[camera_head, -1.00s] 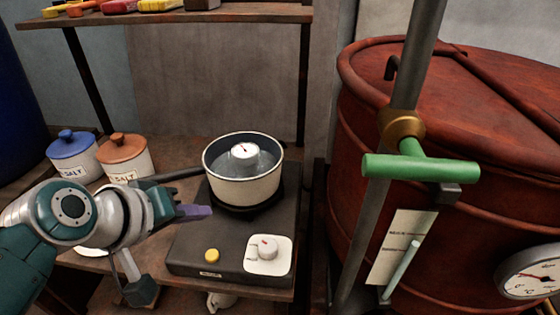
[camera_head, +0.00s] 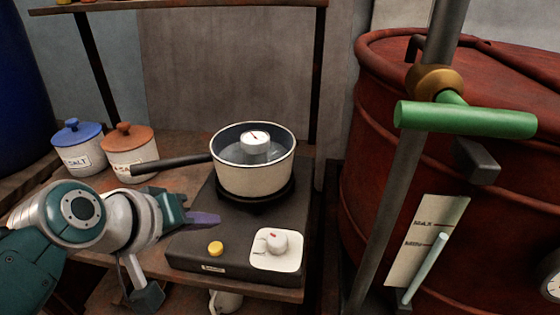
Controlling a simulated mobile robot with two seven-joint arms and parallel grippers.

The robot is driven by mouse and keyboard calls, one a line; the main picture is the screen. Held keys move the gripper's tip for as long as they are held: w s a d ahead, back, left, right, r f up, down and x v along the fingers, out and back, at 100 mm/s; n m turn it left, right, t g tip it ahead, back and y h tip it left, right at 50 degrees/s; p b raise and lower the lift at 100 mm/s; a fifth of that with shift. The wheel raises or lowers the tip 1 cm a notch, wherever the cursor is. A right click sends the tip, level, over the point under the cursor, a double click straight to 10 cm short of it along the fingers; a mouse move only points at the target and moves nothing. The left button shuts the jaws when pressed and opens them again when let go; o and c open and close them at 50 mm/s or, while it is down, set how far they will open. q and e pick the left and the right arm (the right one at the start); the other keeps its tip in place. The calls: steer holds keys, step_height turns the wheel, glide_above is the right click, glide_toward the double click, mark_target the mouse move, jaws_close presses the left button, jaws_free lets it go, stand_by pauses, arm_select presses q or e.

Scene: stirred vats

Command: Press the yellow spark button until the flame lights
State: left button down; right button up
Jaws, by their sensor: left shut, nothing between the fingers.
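The yellow spark button (camera_head: 216,248) sits on the front left of the dark burner's top (camera_head: 200,225). I see no flame under the pan. My left gripper (camera_head: 205,218) is shut and empty, its purple tips above and behind the button, apart from it as far as I can tell. My right gripper is not in view.
A blue-lidded salt jar (camera_head: 79,147) and a brown-lidded jar (camera_head: 130,149) stand on the shelf (camera_head: 190,150) left of the pan. A red vat (camera_head: 365,130) with a green-handled pole (camera_head: 465,119) fills the right side.

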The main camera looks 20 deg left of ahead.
mark_target(213, 256)
arm_select(q)
step_height(213, 256, down, 3)
steer(key=shift+f+b, duration=0.15)
steer(key=shift+b, duration=0.75)
steer(key=shift+f, duration=0.1)
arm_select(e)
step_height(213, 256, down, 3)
arm_select(q)
steer(key=shift+f, duration=0.15)
stand_by(0.9)
steer(key=shift+f, duration=0.25)
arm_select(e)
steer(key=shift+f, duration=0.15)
arm_select(q)
steer(key=shift+f+b, duration=0.4)
steer(key=shift+f, duration=0.05)
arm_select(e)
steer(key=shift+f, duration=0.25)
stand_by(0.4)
arm_select(q)
steer(key=shift+r, duration=0.1)
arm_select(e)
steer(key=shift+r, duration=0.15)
arm_select(q)
steer(key=shift+r+p, duration=0.75)
steer(key=shift+p, duration=0.25)
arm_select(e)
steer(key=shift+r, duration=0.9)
